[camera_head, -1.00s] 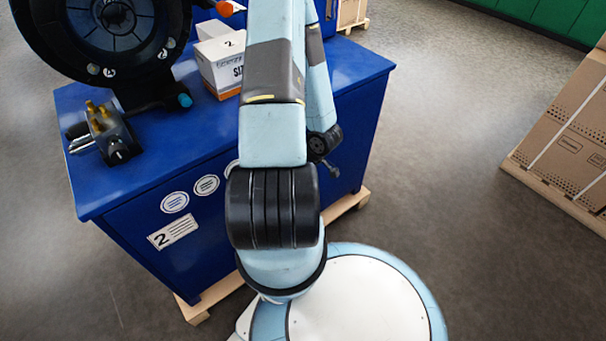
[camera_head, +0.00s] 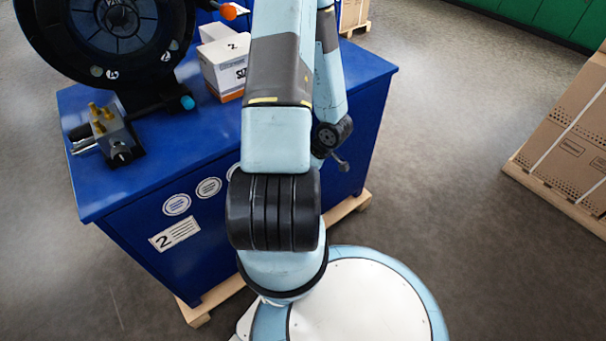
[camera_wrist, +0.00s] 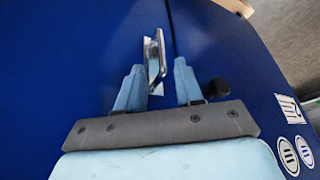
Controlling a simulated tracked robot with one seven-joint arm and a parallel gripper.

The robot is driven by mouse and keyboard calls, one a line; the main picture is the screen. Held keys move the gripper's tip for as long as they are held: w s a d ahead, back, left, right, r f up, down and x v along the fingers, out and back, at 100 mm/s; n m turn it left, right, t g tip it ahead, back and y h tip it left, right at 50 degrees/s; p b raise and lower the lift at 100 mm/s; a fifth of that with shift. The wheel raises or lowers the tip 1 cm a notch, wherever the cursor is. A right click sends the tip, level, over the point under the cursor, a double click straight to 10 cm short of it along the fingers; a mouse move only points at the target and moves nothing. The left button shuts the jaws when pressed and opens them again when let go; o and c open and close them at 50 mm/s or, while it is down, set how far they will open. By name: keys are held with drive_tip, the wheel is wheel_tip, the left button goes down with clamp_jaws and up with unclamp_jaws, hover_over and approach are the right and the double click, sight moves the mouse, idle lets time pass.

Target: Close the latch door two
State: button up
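The blue cabinet (camera_head: 130,250) carries a label with the number 2. In the wrist view, a blue panel face (camera_wrist: 60,60) meets another blue panel (camera_wrist: 225,50) along a narrow seam. A shiny metal handle (camera_wrist: 158,50) stands out beside this seam. My gripper (camera_wrist: 158,67) is open, with one finger on each side of the handle's near end. I cannot tell whether either finger touches it. A dark round knob (camera_wrist: 218,88) sits just right of the right finger.
A black crimping machine (camera_head: 120,85), a small brass-fitted device (camera_head: 108,130) and a white-orange box (camera_head: 226,72) stand on the cabinet top. A pallet of cartons (camera_head: 570,140) is at the right. The floor between is clear.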

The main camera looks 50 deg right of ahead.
drive_tip(key=shift+v, duration=1.15)
drive_tip(key=shift+s, duration=0.1)
